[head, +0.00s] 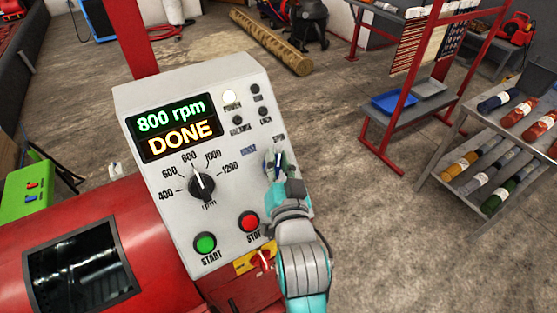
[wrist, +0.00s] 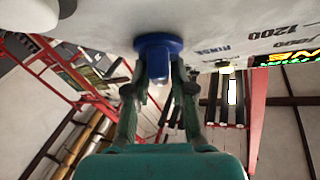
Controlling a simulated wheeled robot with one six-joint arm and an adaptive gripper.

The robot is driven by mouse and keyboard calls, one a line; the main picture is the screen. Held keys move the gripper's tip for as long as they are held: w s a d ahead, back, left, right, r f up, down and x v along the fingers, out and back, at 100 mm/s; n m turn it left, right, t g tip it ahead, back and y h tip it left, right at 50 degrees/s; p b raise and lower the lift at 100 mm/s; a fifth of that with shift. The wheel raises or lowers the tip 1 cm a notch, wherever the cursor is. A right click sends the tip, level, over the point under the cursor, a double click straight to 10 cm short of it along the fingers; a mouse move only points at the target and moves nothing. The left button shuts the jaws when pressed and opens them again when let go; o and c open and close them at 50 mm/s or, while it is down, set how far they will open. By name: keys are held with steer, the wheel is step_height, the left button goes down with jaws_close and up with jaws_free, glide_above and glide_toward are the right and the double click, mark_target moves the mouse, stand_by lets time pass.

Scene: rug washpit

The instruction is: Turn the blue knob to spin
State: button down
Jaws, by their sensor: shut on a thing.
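The blue knob (wrist: 158,41) sticks out from the grey control panel (head: 225,125) in the wrist view. My gripper (wrist: 158,78) has its two fingers shut on the knob's grip, one on each side. In the head view my gripper (head: 276,166) is at the panel's right side and covers most of the knob. The small "RINSE" label (head: 249,151) is left of the knob, and a partly readable label (head: 279,137) is above it. I cannot tell where the knob points.
The panel's display (head: 174,125) reads "800 rpm DONE". A black rpm dial (head: 201,183), green START button (head: 205,243) and red STOP button (head: 249,221) lie left of my gripper. A red-yellow switch (head: 262,258) is below. A red rack (head: 400,115) stands behind right.

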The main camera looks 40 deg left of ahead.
steer(key=shift+s+a+f, duration=0.1)
steer(key=shift+f, duration=0.45)
steer(key=c, duration=1.1)
jaws_free()
steer(key=shift+r, duration=0.25)
steer(key=v, duration=1.2)
